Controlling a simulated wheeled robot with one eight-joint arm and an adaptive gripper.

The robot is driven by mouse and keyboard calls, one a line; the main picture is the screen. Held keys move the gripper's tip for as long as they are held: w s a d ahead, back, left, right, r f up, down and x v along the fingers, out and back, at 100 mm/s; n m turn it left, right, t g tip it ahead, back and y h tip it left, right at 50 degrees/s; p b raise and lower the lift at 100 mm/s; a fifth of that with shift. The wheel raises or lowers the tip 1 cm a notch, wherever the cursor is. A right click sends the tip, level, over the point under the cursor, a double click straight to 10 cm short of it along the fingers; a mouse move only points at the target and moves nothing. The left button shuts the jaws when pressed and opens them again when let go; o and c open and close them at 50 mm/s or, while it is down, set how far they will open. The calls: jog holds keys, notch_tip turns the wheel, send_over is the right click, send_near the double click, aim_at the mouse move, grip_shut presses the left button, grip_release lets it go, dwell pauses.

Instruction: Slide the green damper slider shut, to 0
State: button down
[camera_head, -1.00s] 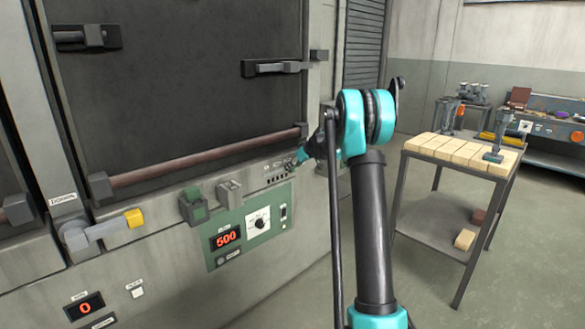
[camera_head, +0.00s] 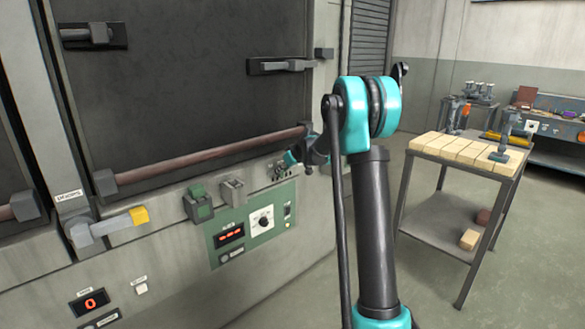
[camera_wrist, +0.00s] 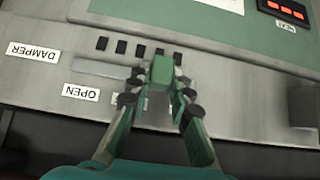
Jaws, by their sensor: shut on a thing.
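The green damper slider (camera_wrist: 162,69) is in the wrist view, at the right part of its pale slot (camera_wrist: 100,68). My gripper (camera_wrist: 160,102) is shut on the slider, with one finger on each side. The DAMPER label (camera_wrist: 33,51) and the OPEN label (camera_wrist: 80,92) appear upside down on the left. Another label is mostly hidden behind my fingers. In the head view my gripper (camera_head: 290,160) is at the oven front, just above the green control panel; the slider itself is too hidden to make out there.
The green control panel (camera_head: 270,245) carries a red display (camera_head: 230,236) and a dial (camera_head: 263,222). A long brown bar (camera_head: 210,152) runs along the door bottom above my gripper. A metal cart (camera_head: 425,205) with pale blocks stands right. A grey block (camera_wrist: 303,106) protrudes right in the wrist view.

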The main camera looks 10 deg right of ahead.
jog(key=shift+s+a, duration=0.5)
jog(key=shift+a, duration=0.2)
jog(key=shift+s+a, duration=0.5)
jog(key=shift+a, duration=0.15)
jog(key=c, duration=1.4)
grip_release()
jog(key=shift+a, duration=0.1)
jog(key=shift+o, duration=0.2)
jog(key=v, duration=1.2)
jog(key=shift+s, duration=0.1)
